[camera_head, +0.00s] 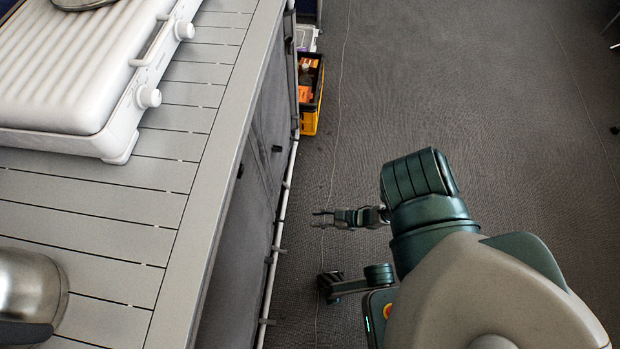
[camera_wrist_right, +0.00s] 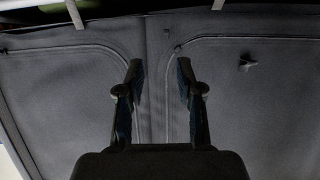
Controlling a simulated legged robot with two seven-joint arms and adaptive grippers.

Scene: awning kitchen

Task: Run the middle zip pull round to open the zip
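The grey fabric front (camera_wrist_right: 90,85) of the kitchen unit fills the right wrist view, with curved zip lines on two panels. A small dark pull (camera_wrist_right: 178,49) sits at the upper left corner of the right panel's zip, near the right fingertip; I cannot tell for certain that it is the middle pull. A dark tab (camera_wrist_right: 247,62) sticks out farther right. My right gripper (camera_wrist_right: 159,68) is open and empty, its fingers either side of the seam between the panels. In the head view the right gripper (camera_head: 320,218) is right of the unit, apart from it. The left gripper is not in view.
The slatted worktop (camera_head: 120,207) carries a white grill (camera_head: 60,75) and a metal kettle (camera_head: 28,290). A pale rail (camera_head: 272,262) runs along the unit's lower side. A yellow and black crate (camera_head: 311,95) stands beyond.

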